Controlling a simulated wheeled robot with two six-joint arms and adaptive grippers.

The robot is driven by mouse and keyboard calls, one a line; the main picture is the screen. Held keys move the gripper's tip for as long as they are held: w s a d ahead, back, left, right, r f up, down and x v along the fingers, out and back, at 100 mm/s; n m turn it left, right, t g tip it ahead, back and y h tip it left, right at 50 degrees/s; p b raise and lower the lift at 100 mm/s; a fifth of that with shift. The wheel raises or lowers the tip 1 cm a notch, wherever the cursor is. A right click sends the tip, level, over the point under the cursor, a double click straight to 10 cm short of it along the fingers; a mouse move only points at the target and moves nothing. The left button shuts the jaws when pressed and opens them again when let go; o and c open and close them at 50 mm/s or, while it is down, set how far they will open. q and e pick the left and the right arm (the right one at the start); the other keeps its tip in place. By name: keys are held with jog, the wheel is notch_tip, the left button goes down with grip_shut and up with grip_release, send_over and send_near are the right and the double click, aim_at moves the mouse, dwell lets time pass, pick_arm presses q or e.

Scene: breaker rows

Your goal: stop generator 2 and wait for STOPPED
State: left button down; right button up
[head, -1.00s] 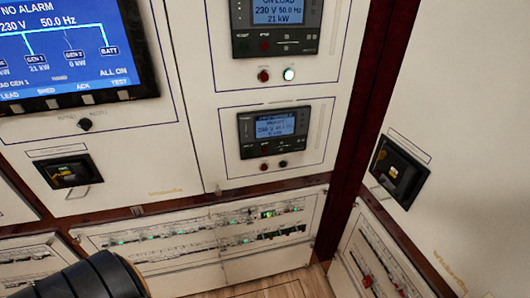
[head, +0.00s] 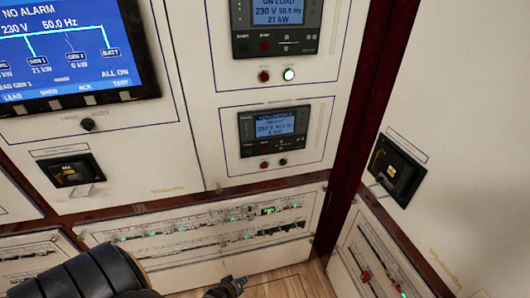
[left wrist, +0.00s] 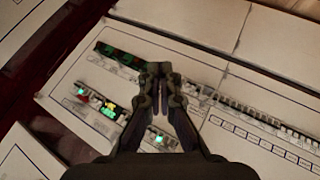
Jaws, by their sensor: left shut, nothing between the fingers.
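The lower controller (head: 272,132) has a lit blue screen reading 230 V and about 50 Hz; its top line is too blurred to read. Small buttons, one red (head: 264,150), sit under its screen. Below it are a red button or lamp (head: 264,165) and a dark one (head: 283,162). The big display (head: 70,50) shows NO ALARM, GEN 1 at 21 kW and the second generator at 0 kW. My left gripper (head: 236,281) is low at the bottom edge, below and apart from the controller. It is shut and empty, also in the left wrist view (left wrist: 159,72). My right gripper is out of view.
The upper controller (head: 278,25) reads ON LOAD, 21 kW, with a green lamp (head: 288,74) lit. A breaker row panel (head: 205,262) runs below. Black switch units stand at left (head: 70,173) and on the right wall (head: 397,171). A dark red post (head: 355,130) separates the walls.

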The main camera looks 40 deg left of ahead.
aim_at(265, 149)
pick_arm(q)
jog(key=w+a+r+n+t+p, duration=0.1)
jog(key=w+r+n+t, duration=0.2)
jog(key=w+r+n, duration=0.55)
jog(key=w+r+n+t+p, duration=0.1)
jog(key=w+r+t, duration=0.35)
jog(key=r, duration=0.85)
jog(key=w+r+n+t, duration=0.1)
jog(key=r+n, duration=0.3)
jog(key=r, duration=0.7)
jog(key=w+d+r+n+t, duration=0.1)
jog(key=w+r+n, duration=0.3)
jog(key=r, duration=0.7)
jog(key=shift+w+d+r+n+t+p, duration=0.25)
jog(key=shift+r+n+t+p, duration=0.15)
jog(key=shift+n+t, duration=0.35)
jog(key=shift+w+a+f, duration=0.1)
jog(key=shift+w, duration=0.05)
jog(key=shift+w+a+b, duration=0.7)
jog(key=shift+w+a, duration=0.7)
jog(key=shift+a, duration=0.25)
jog(key=shift+w+a+b, duration=0.65)
jog(key=shift+w+a, duration=0.7)
jog(key=shift+a, duration=0.3)
